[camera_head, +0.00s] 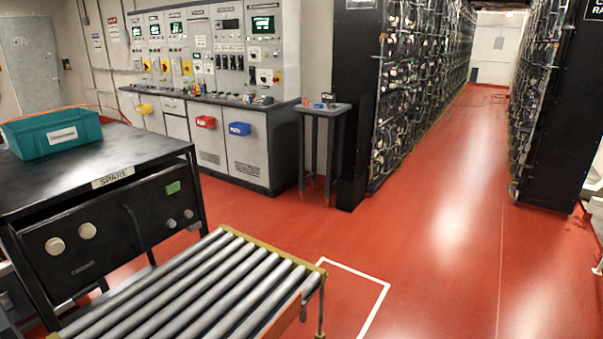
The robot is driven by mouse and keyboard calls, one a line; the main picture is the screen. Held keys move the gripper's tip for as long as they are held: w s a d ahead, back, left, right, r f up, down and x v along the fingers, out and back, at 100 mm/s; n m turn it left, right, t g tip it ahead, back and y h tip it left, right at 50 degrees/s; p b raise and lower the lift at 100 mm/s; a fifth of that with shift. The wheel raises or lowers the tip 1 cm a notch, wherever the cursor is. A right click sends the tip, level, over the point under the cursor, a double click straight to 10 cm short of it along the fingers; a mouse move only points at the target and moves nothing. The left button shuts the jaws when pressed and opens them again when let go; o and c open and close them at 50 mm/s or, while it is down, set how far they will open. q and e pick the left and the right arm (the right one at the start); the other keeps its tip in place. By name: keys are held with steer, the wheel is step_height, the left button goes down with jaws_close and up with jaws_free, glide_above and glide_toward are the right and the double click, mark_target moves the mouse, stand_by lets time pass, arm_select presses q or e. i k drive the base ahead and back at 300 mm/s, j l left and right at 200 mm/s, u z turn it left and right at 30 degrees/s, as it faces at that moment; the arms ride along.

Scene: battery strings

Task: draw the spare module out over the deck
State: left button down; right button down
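The spare module (112,240) is a black box with round pale knobs, a dark handle and a small green label on its front. It sits in the black stand (60,185) under the top, below a white "SPARE" sign (113,177). The deck (272,247) is a roller table with grey rollers and a yellow edge, in front of the stand at the bottom of the head view. No module lies on the visible rollers. Neither of my grippers can be made out. The deck's near end is cut off by the frame.
A teal bin (52,135) stands on top of the stand. Grey control cabinets (215,90) line the back wall, with a small side table (322,110) beside them. Dark battery racks (415,95) flank an aisle. The red floor (440,230) right of the deck is clear, with white marking lines.

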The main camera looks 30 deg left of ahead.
mark_target(69, 246)
steer(key=u, duration=1.95)
steer(key=l+u, duration=0.35)
steer(key=u, duration=0.15)
steer(key=k+l+u, duration=0.15)
steer(key=l+u, duration=0.2)
steer(key=u, duration=0.15)
